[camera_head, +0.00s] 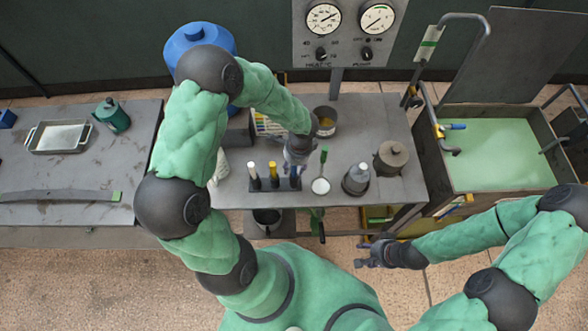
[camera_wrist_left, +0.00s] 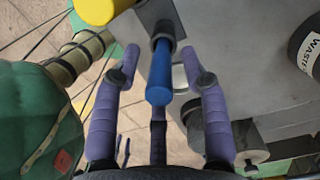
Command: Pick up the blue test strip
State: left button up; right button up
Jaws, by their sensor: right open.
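The blue test strip (camera_head: 295,170) stands upright at the right end of a dark rack (camera_head: 262,186), beside a yellow strip (camera_head: 273,168) and a white strip (camera_head: 252,169). My left gripper (camera_head: 297,155) is right above the blue strip and partly covers it. In the left wrist view the blue strip (camera_wrist_left: 159,75) lies between the spread purple fingers of my left gripper (camera_wrist_left: 160,58), with visible gaps on both sides. The yellow strip (camera_wrist_left: 93,8) shows at the top edge there. My right gripper (camera_head: 372,254) is open and empty, low in front of the table.
On the table (camera_head: 240,200) stand a white cup with a green-handled tool (camera_head: 321,186), a grey flask (camera_head: 356,179), a lidded pot (camera_head: 391,157) and a can (camera_head: 325,121). A sink with green liquid (camera_head: 490,155) is at right; a side bench (camera_head: 60,170) is at left.

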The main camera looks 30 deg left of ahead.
pick_arm(q)
jog(key=c, duration=0.5)
jog(key=shift+c, duration=0.2)
